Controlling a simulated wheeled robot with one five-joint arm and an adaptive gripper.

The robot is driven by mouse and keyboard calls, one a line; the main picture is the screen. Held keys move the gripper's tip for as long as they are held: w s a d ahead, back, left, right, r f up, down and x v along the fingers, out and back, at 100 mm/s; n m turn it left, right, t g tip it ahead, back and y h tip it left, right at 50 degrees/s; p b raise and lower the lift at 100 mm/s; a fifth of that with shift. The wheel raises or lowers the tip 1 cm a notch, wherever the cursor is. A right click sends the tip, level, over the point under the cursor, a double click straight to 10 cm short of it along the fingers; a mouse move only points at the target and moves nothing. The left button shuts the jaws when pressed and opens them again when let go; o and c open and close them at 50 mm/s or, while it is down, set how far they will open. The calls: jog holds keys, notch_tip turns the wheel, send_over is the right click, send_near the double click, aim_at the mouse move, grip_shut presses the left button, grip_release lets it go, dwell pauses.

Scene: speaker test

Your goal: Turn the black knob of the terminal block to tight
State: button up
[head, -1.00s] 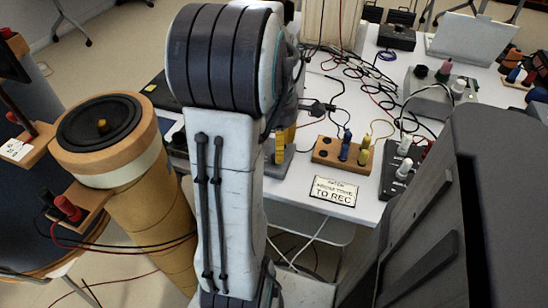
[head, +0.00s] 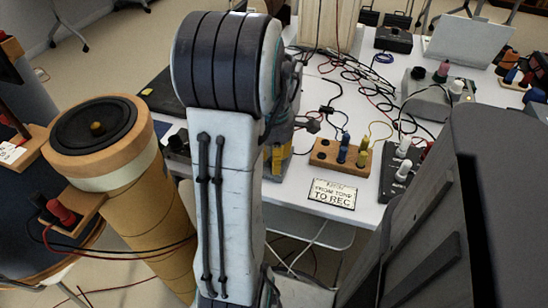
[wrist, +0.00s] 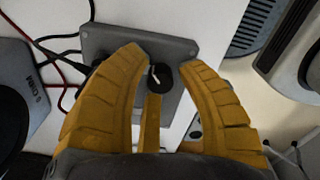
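In the head view my gripper (head: 278,160) is mostly hidden behind my arm, low at the table's left part, and the grey box cannot be made out there. A wooden terminal block (head: 84,208) at the left carries a red knob (head: 60,211) and a black knob (head: 38,200); my gripper is away from it.
A speaker (head: 75,160) on a tan cylinder stands left of my arm. On the white table (head: 372,97) are a wooden block (head: 324,153) with coloured plugs, a sign (head: 332,193), a grey device (head: 440,85) and tangled cables. Red and black cables (wrist: 60,60) reach the grey box.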

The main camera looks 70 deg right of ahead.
grip_shut()
